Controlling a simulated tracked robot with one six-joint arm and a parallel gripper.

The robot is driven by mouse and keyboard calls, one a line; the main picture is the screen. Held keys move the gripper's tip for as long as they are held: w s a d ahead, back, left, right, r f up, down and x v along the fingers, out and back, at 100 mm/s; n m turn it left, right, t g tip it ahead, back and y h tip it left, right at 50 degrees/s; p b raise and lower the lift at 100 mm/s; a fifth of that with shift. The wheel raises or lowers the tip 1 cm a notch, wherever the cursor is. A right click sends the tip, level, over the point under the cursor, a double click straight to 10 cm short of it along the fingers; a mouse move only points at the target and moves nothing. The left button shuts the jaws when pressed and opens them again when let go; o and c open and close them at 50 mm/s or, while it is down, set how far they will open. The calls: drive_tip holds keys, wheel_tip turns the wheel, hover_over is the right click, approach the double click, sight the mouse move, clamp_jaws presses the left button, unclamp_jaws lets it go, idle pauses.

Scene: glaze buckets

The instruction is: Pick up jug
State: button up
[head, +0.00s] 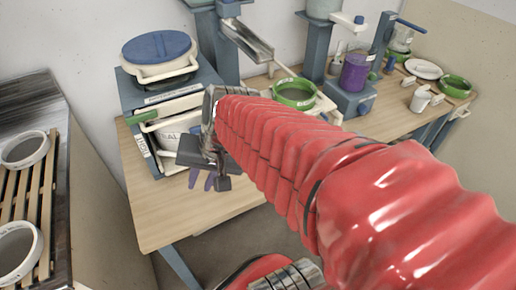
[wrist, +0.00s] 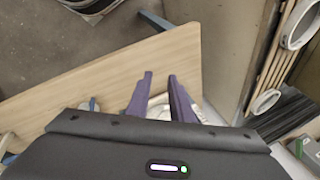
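A small white cup with a handle (head: 420,99), which may be the jug, stands on the right part of the wooden table, far from my gripper. My gripper (head: 202,182) points down beside the rack at the table's left. In the wrist view my gripper (wrist: 160,77) has two purple fingers, apart, with a gap between them. A white curved thing (wrist: 158,104) shows partly behind the fingers; I cannot tell what it is or whether they touch it. A white container with lettering (head: 172,132) stands in the rack near my gripper, partly hidden by it.
A green-rimmed bowl (head: 294,93), a purple container (head: 355,72) and a white plate (head: 424,69) stand further right. The table's front left (head: 160,215) is clear.

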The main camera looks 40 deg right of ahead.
drive_tip(key=d+f+m+t, duration=0.2)
drive_tip(key=d+f+m, duration=0.4)
drive_tip(key=d+m, duration=0.6)
drive_tip(key=d+f+m+t, duration=0.2)
drive_tip(key=d+f+m, duration=0.4)
drive_tip(key=d+m, duration=0.5)
drive_tip(key=shift+d+m+t, duration=0.3)
drive_tip(key=shift+d+m, duration=0.1)
drive_tip(key=shift+d, duration=0.65)
drive_tip(key=shift+w, duration=0.15)
drive_tip(key=shift+x, duration=4.3)
drive_tip(key=shift+a, duration=0.15)
